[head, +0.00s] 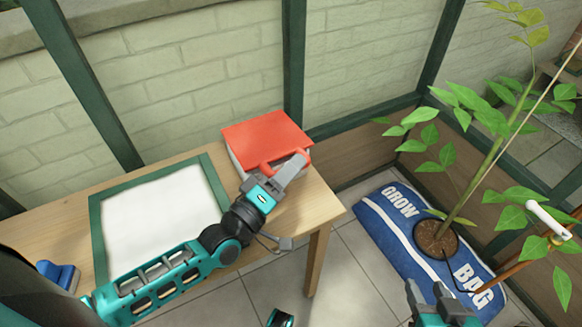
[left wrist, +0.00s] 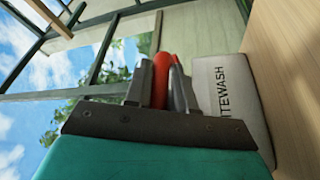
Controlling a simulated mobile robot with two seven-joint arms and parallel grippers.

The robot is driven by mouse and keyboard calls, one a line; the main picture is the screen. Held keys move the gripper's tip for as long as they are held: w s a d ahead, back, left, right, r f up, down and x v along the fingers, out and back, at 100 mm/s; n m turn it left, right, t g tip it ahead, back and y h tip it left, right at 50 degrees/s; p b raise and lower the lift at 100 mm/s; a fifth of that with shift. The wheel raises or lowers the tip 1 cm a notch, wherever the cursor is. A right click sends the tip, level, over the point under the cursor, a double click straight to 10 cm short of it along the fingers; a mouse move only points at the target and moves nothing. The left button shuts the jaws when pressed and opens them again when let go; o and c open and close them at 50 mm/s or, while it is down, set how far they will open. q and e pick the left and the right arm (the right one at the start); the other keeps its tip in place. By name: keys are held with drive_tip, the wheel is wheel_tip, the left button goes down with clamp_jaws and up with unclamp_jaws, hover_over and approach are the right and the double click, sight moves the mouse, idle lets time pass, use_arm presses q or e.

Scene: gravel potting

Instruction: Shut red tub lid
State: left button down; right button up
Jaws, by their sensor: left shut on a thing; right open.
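The red lid (head: 262,135) lies over the top of the white tub (head: 234,158) at the back right of the wooden table. It looks flat or nearly so; I cannot tell whether it is fully seated. My left gripper (head: 287,170) is at the tub's front edge, shut on the lid's red handle. In the left wrist view the red handle (left wrist: 162,80) stands between the two grey fingers, beside the white tub wall (left wrist: 228,95) with partly hidden dark lettering. My right gripper (head: 438,303) is open and empty at the bottom, near the grow bag.
A white panel with a green frame (head: 97,225) lies on the table (head: 312,205), under my left arm. A blue object (head: 62,274) sits at its left. A blue grow bag (head: 383,222) with a tall plant (head: 470,190) lies on the tiled floor. A wall stands behind.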

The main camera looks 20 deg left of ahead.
use_arm(q)
drive_tip(key=c, duration=1)
unclamp_jaws()
drive_tip(key=shift+c, duration=0.2)
drive_tip(key=p+v, duration=0.1)
drive_tip(key=v, duration=1.2)
